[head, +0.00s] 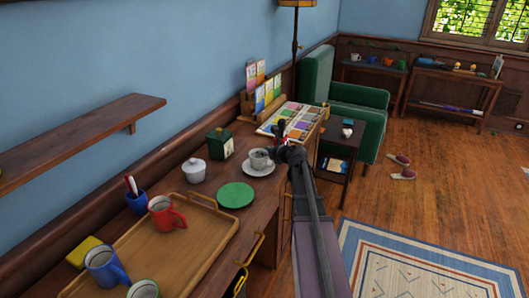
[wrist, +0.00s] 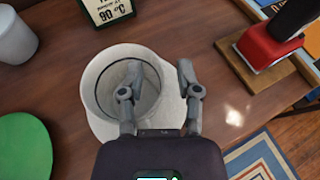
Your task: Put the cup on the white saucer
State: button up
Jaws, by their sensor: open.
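A white-grey cup (wrist: 93,84) stands upright on the white saucer (wrist: 103,130). In the head view the cup (head: 260,157) and saucer (head: 252,171) are on the wooden desk, beyond the green disc. My gripper (wrist: 160,78) is open over the cup's right side in the wrist view. Its left finger overlaps the cup's mouth and its right finger is outside the rim, over the saucer. I cannot tell whether a finger touches the cup. In the head view my gripper (head: 276,150) is right beside the cup, and the cup's handle is hard to make out.
A wooden tray (head: 190,250) holds a red mug (head: 163,214) and other mugs. A red-and-black object (wrist: 268,42) stands right of the saucer.

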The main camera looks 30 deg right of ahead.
jog(key=shift+r, duration=0.1)
jog(key=shift+s+d+r+p, duration=0.1)
jog(key=shift+s+r+p, duration=0.1)
jog(key=shift+s+p, duration=0.25)
jog(key=p+v, duration=0.3)
jog(key=v, duration=0.8)
jog(key=shift+p, duration=0.4)
